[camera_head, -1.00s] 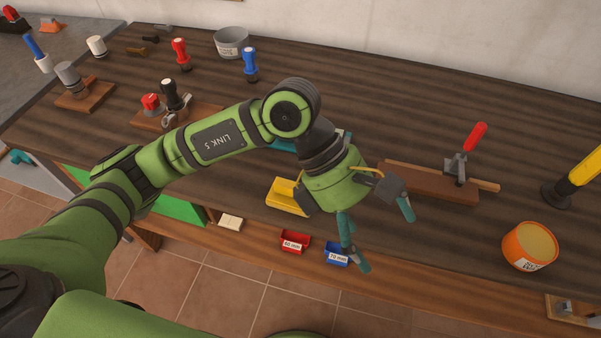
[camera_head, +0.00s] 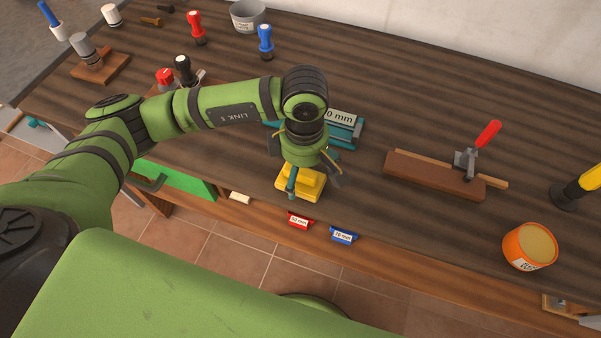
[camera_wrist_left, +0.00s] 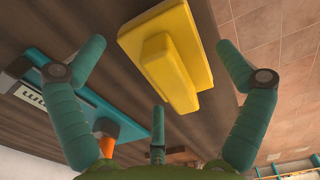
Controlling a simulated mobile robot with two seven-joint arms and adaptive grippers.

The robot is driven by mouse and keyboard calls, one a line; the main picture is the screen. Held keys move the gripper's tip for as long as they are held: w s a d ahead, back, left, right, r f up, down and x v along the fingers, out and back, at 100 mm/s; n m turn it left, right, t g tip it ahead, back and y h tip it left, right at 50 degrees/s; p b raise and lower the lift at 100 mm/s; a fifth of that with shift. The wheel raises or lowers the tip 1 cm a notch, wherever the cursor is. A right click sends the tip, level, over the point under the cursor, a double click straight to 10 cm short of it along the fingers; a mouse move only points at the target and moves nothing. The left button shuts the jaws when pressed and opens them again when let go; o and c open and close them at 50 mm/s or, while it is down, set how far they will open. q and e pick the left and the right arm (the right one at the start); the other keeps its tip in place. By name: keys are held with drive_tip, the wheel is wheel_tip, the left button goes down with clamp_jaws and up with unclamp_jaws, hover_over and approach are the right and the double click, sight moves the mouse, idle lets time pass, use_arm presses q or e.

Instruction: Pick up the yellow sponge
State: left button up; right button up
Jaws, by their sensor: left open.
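The yellow sponge (camera_head: 312,191) lies near the front edge of the wooden workbench, a flat yellow slab with a raised block on top. My left gripper (camera_head: 306,178) is above it and partly covers it in the head view. In the left wrist view the sponge (camera_wrist_left: 193,50) shows at top centre, between the two larger teal fingers, with a third finger below. My left gripper (camera_wrist_left: 163,75) is open and empty; I see no finger closed on the sponge. Whether any fingertip touches it I cannot tell. My right gripper is not in view.
A teal holder with a white "mm" label (camera_head: 342,119) sits just behind my gripper. A wooden block with a red-handled clamp (camera_head: 436,179) and an orange tin (camera_head: 529,247) stand to the right.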

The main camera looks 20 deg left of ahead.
use_arm(q)
drive_tip(key=shift+f, duration=0.1)
drive_tip(key=c, duration=1)
drive_tip(key=shift+r+b, duration=0.4)
drive_tip(key=shift+r, duration=0.2)
wheel_tip(320, 180, up, 3)
drive_tip(key=shift+f+b, duration=0.15)
drive_tip(key=shift+b, duration=0.55)
drive_tip(key=d+r+b, duration=0.1)
drive_tip(key=d+r, duration=0.1)
drive_tip(key=d, duration=0.2)
drive_tip(key=s+d+r+b, duration=0.1)
drive_tip(key=d+r, duration=0.1)
drive_tip(key=d, duration=0.1)
drive_tip(key=s+d+r+b, duration=0.1)
drive_tip(key=d+r, duration=0.2)
drive_tip(key=d, duration=0.1)
drive_tip(key=shift+s+d+r, duration=0.1)
drive_tip(key=shift+s+d, duration=0.15)
drive_tip(key=shift+d, duration=0.05)
